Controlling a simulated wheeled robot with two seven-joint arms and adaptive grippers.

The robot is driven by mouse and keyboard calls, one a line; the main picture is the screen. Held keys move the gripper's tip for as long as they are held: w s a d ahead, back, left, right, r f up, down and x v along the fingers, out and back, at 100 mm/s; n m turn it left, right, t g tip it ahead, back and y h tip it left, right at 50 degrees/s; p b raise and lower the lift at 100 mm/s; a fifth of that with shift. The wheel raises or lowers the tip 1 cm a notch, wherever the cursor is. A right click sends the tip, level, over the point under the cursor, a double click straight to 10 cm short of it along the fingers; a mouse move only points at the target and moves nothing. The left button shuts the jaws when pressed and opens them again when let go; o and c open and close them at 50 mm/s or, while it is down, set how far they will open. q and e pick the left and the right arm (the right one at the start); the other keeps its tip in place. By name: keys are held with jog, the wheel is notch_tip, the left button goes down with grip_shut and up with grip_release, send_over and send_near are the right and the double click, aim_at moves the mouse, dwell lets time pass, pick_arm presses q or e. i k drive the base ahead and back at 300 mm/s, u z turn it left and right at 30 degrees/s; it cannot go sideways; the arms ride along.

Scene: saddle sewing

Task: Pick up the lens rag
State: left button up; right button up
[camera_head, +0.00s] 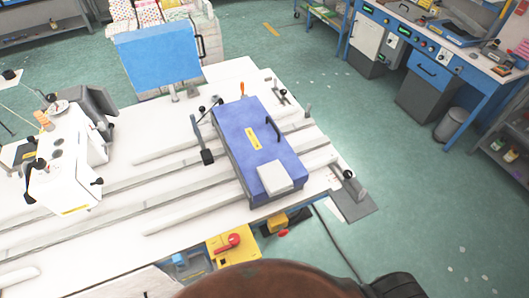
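A pale grey-white square piece (275,178), which looks like a folded lens rag, lies flat on the near end of the blue-purple box (236,134). The box sits on the white worktable and has a yellow label and a black handle on top. Neither of my grippers can be made out in the head view, and nothing touches the rag.
White sewing machine parts (65,168) stand on the left of the worktable (110,228). A blue panel (158,53) stands behind. A brown rounded form (275,283) fills the bottom edge. The green floor to the right is mostly clear.

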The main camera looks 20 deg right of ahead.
aim_at(276, 180)
jog(key=z, duration=0.95)
jog(key=k, duration=0.2)
